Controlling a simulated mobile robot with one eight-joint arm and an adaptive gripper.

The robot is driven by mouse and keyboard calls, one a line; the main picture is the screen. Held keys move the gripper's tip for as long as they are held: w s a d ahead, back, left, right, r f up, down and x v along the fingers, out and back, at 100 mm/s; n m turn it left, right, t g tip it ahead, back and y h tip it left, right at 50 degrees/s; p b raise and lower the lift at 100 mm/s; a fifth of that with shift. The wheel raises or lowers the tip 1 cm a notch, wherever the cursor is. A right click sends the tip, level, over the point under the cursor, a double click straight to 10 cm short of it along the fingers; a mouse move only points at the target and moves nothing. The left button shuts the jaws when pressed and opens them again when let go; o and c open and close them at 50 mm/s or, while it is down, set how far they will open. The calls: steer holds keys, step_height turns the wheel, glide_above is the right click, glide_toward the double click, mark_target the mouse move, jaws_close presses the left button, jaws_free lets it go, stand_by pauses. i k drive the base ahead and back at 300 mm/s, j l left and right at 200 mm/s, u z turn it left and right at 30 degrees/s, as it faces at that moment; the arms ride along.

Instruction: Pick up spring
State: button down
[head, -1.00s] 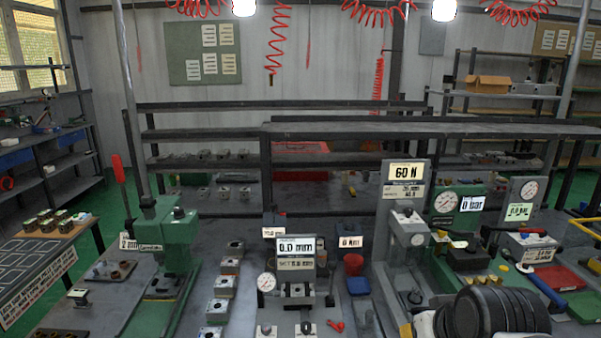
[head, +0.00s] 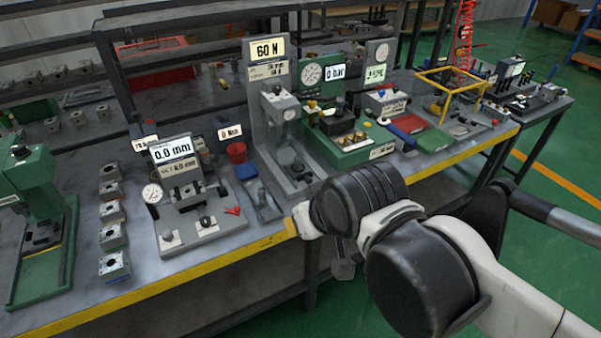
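I cannot make out a spring for certain in the head view; small parts on the bench are too small to tell apart. A grey test stand (head: 263,100) with a "60 N" display stands at the middle of the bench, with dark round parts at its base. My arm crosses the lower right of the view. What looks like my gripper (head: 343,262) hangs below the arm, in front of the bench's front edge. It is small, dark and partly hidden by the arm, so its fingers cannot be read.
The bench (head: 150,292) has a yellow front edge. A gauge fixture (head: 185,205) reading 0.0 mm, a row of metal blocks (head: 113,236) and a green press (head: 35,185) stand left. A green fixture (head: 345,148) and yellow frame (head: 452,90) stand right. Green floor lies open at right.

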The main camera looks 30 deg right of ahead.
mark_target(295, 160)
steer(key=i+z, duration=0.25)
steer(key=z, duration=0.15)
steer(key=i+z, duration=0.25)
steer(key=z, duration=0.15)
steer(key=i+j+z, duration=0.1)
steer(key=i+z, duration=0.15)
steer(key=z, duration=0.15)
steer(key=i+j+z, duration=0.2)
steer(key=z, duration=0.2)
